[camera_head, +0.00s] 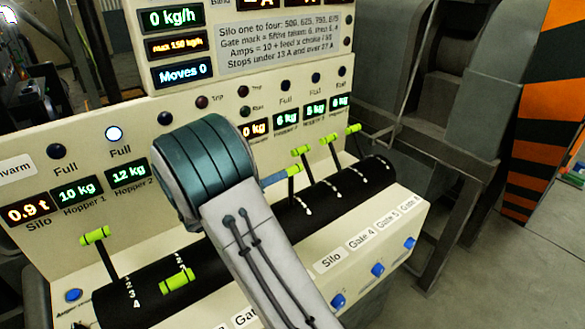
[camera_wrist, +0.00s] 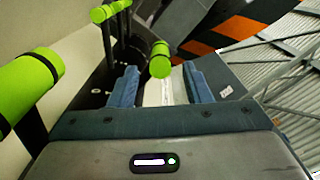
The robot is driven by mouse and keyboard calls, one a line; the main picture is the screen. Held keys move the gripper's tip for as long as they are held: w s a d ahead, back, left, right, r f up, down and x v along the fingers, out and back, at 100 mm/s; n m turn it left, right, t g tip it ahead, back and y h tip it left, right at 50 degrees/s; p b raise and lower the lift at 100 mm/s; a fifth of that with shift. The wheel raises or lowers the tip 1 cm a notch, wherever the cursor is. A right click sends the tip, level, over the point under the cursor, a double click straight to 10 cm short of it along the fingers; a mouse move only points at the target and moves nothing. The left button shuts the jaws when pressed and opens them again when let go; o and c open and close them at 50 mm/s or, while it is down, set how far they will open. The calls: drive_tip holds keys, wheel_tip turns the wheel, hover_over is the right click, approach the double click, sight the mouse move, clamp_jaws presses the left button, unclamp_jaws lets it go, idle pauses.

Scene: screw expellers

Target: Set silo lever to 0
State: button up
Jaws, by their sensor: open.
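The Silo label (camera_head: 329,260) is on the panel's lower front edge, right of my arm. The lever nearest my gripper has a green handle (camera_head: 295,169) on a black stem; I take it as the silo lever, but its exact match to the label is unclear. A blue finger of my gripper (camera_head: 272,179) is beside this handle; the rest is hidden behind my wrist. In the wrist view, my gripper (camera_wrist: 160,88) has its two blue fingers apart, with a green handle (camera_wrist: 160,60) showing between and beyond them. I cannot tell whether they touch.
Further right stand more green-handled levers (camera_head: 328,138) (camera_head: 353,128). On the left, one lever (camera_head: 95,235) is raised and another (camera_head: 177,280) is tipped forward. Blue buttons (camera_head: 377,269) line the front edge. Another green handle (camera_wrist: 30,85) is close at the wrist view's left.

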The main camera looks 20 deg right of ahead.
sight(292, 169)
drive_tip(key=p+x, duration=0.1)
drive_tip(key=x, duration=0.5)
drive_tip(key=shift+w+d, duration=0.1)
drive_tip(key=shift+c, duration=0.3)
clamp_jaws()
drive_tip(key=shift+r, duration=0.1)
